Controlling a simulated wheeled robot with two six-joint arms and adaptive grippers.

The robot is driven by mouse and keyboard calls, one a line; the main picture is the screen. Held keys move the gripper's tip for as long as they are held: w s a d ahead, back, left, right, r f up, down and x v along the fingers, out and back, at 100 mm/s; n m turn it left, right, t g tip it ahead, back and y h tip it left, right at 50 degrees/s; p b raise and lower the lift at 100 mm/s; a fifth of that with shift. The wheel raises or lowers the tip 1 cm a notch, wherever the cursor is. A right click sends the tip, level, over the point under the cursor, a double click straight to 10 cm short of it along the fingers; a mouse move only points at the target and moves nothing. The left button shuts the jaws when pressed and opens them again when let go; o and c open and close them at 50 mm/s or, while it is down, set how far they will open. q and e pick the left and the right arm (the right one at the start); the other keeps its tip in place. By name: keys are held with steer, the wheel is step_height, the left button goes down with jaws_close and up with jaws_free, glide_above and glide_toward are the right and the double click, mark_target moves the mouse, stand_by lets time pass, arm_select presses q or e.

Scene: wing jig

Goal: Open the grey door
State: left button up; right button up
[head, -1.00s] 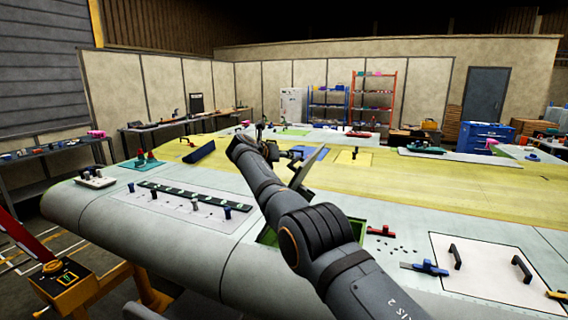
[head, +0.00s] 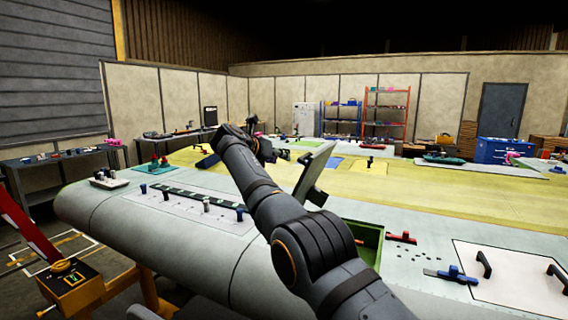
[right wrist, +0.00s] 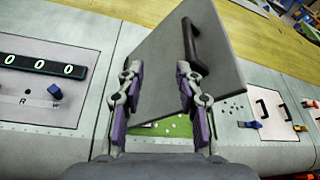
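The grey door (head: 314,168) stands tilted up, open, on the wing's upper surface, with a dark handle (head: 314,196) on its face. A green-lined compartment (head: 368,236) lies open beside and below it, partly hidden by my right arm. In the right wrist view the door (right wrist: 226,62) fills the upper middle, its handle (right wrist: 190,44) on the near face, and green (right wrist: 176,127) shows beneath. My right gripper (right wrist: 160,76) has its two fingers spread in front of the door, with nothing seen between them; whether they touch the door I cannot tell. My left gripper is out of view.
A strip with round marks (head: 195,197) and several knobs are at left.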

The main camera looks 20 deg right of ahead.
steer(key=b+v, duration=0.1)
steer(key=v, duration=0.2)
steer(key=shift+a+r, duration=0.1)
steer(key=shift+a, duration=0.3)
steer(key=shift+s+d, duration=0.1)
steer(key=v, duration=1.2)
